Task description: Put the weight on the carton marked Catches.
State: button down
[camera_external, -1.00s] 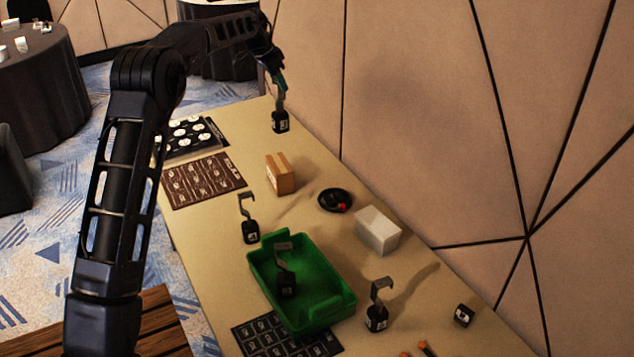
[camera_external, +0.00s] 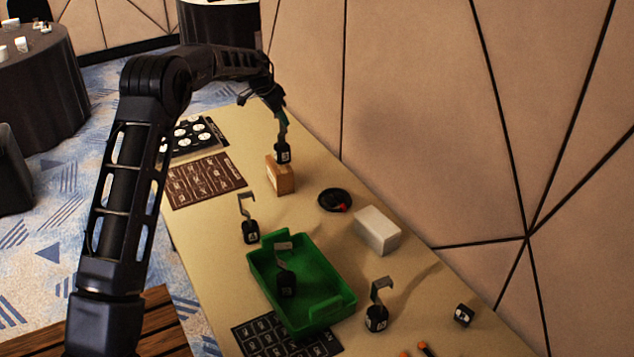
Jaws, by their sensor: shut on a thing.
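My gripper (camera_external: 279,113) is shut on the hook of a black weight (camera_external: 284,152), which hangs upright below it. The weight's base is at the top of a small brown carton (camera_external: 280,178); I cannot tell whether it touches the top or hangs just above or behind it. A white carton (camera_external: 377,232) stands farther right on the table. Any lettering on either carton is too small to read, so I cannot tell which is marked Catches.
Other hooked weights stand on the table (camera_external: 312,160), one left of the green tray (camera_external: 340,301), one in it (camera_external: 286,283) and one to its right (camera_external: 377,317). A black dish (camera_external: 328,207) lies between the cartons. Dark printed sheets (camera_external: 203,180) lie at left.

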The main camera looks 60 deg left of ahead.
aim_at(281, 138)
jog(key=shift+f, duration=1.25)
jog(key=c, duration=0.8)
grip_release()
jog(key=shift+f, duration=0.2)
jog(key=shift+r, duration=0.1)
